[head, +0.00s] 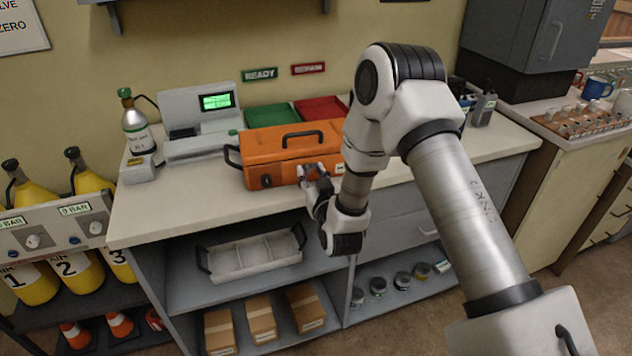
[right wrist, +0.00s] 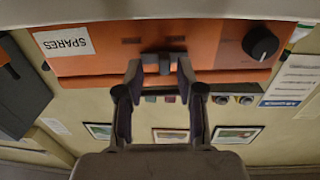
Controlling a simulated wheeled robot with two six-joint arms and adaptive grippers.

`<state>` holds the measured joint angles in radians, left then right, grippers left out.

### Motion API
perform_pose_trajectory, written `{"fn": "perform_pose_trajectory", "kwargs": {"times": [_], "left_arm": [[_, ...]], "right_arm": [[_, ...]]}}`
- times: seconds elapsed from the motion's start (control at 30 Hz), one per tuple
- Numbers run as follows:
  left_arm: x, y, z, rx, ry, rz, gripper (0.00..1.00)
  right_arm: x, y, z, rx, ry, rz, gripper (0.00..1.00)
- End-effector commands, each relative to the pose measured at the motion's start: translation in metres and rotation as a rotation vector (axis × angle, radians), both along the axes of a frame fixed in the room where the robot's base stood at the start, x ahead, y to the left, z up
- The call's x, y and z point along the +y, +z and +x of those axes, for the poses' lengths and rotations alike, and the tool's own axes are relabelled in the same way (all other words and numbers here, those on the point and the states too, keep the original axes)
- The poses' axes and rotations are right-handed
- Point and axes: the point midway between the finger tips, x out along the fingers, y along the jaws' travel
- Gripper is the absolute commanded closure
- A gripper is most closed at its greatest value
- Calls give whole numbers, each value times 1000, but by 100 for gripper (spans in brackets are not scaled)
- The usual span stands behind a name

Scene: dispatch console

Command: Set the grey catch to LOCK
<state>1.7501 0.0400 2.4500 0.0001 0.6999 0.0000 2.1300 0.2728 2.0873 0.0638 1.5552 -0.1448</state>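An orange case (head: 262,146) with a dark top handle sits on the counter. In the right wrist view the case (right wrist: 100,66) appears upside down, with a white SPARES label (right wrist: 63,42) and a round black knob (right wrist: 262,43) on its front. The grey catch (right wrist: 165,64) is on the front between them. My right gripper (head: 313,172) is at the case front; in the right wrist view its fingers (right wrist: 160,72) stand apart on either side of the catch, with gaps visible. No LOCK lettering is readable. My left gripper is not in view.
A scale-like device (head: 205,145) and a gas bottle (head: 135,128) stand left. The counter front left (head: 180,200) is clear. A grey tray (head: 255,257) is on the shelf below.

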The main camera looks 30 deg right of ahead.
Motion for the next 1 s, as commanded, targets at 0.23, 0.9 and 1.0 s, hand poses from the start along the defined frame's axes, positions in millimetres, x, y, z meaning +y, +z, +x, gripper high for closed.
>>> {"fn": "perform_pose_trajectory", "kwargs": {"times": [0.23,0.9,1.0], "left_arm": [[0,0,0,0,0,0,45],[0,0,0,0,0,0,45],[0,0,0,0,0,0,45]], "right_arm": [[16,-1,-51,7,1,0,62],[35,0,-109,2,1,0,62],[35,0,-109,2,1,0,62]]}}
